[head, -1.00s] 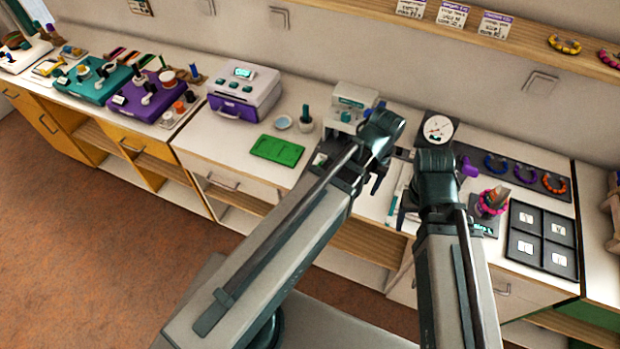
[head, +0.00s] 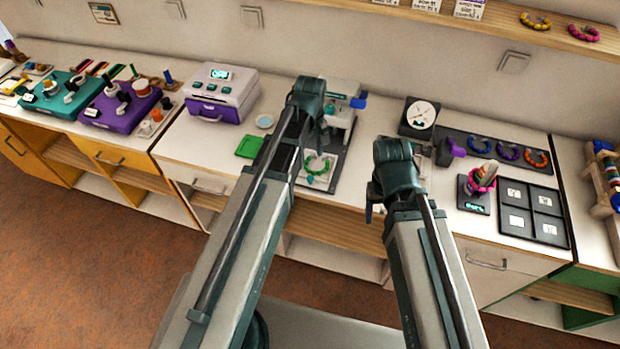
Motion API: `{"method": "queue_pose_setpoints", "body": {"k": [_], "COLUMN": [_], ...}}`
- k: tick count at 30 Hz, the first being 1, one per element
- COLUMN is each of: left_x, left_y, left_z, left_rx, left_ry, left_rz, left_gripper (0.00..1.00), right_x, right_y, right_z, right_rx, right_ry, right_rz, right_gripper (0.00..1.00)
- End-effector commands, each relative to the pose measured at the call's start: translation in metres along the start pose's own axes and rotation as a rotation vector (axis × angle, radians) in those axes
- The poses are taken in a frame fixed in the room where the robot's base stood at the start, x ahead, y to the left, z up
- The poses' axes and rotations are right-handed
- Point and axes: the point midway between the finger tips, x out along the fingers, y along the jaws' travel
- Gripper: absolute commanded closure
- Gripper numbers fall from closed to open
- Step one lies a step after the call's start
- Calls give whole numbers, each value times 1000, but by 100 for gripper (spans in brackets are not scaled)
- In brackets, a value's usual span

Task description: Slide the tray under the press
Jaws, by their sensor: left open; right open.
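The press (head: 343,97), white and teal with a blue knob, stands against the back wall. In front of it a dark board (head: 331,177) holds a white tray part with a green bead ring (head: 318,168). I cannot tell how far under the press the tray reaches. My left gripper (head: 318,136) is open at the board's left side; my own arm hides most of its jaws. A green flat tray (head: 248,147) lies left of that arm, partly hidden. My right gripper (head: 374,203) is open, right of the board near the counter's front, its jaws mostly hidden.
A white and purple machine (head: 222,92) and a small dish (head: 265,121) stand left of the press. Right are a dial gauge (head: 420,117), a dark strip with bead rings (head: 508,153), a pink bead ring on a stand (head: 474,196) and a four-cell tray (head: 533,212).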

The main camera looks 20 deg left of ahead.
Motion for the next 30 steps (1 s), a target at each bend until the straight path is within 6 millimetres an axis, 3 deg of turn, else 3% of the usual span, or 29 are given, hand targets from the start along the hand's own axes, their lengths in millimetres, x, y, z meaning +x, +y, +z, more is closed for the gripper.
{"method": "queue_pose_setpoints", "body": {"k": [1,18,24,30], "left_x": [14,94,109,109], "left_y": [0,0,0,0], "left_z": [0,0,0,0], "left_rx": [0,1,1,1], "left_ry": [0,0,0,0], "left_rz": [0,0,0,0], "left_gripper": [40,40,40,40], "right_x": [14,93,108,108], "right_y": [-1,-9,-10,-10], "right_z": [-1,-6,-6,-6], "right_rx": [0,0,0,0], "right_ry": [0,0,0,0], "right_rz": [0,0,0,0], "right_gripper": [32,32,32,32]}}
